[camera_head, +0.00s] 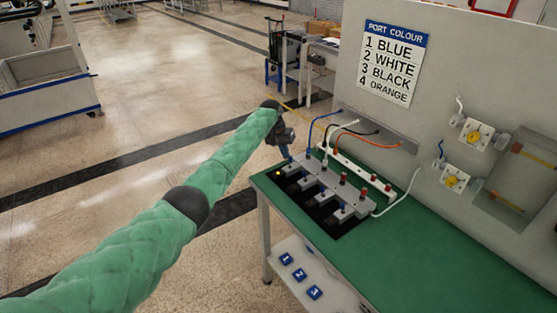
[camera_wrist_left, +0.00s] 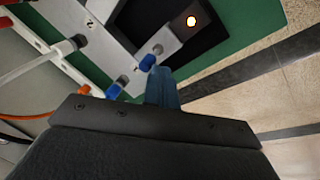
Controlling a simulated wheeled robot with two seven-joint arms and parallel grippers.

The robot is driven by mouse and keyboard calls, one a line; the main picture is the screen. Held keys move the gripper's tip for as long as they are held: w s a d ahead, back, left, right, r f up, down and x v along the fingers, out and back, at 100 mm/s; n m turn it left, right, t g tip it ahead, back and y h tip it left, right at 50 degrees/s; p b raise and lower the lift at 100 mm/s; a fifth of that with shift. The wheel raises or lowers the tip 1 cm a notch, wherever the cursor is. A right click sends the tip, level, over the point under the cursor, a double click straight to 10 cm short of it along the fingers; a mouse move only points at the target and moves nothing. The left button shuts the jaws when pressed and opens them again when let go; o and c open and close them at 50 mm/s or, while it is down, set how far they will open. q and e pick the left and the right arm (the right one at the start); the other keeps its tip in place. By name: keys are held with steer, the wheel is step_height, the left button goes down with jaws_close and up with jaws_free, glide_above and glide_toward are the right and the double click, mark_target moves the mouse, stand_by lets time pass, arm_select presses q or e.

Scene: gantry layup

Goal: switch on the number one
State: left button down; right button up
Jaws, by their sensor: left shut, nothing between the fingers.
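A grey switch unit (camera_head: 325,185) with several toggles lies on a black base on the green table. An orange lamp (camera_head: 278,172) glows at its left end and also shows lit in the left wrist view (camera_wrist_left: 191,20). My left gripper (camera_head: 288,157) is shut and empty, low over the unit's left end. In the left wrist view its blue fingers (camera_wrist_left: 162,88) are close to a blue-tipped toggle (camera_wrist_left: 147,62); I cannot tell whether they touch. A wall sign (camera_head: 393,62) reads port colour: 1 blue, 2 white, 3 black, 4 orange. My right gripper is out of view.
Blue, white, black and orange cables (camera_head: 378,143) run from the wall to a white strip (camera_head: 350,166) with red parts behind the unit. Number tiles (camera_head: 300,275) sit on a lower shelf. The green tabletop (camera_head: 430,265) is clear at the right.

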arm_select(q)
steer(key=shift+d, duration=0.2)
steer(key=shift+r, duration=0.1)
steer(key=shift+r+p, duration=0.65)
steer(key=shift+r, duration=0.15)
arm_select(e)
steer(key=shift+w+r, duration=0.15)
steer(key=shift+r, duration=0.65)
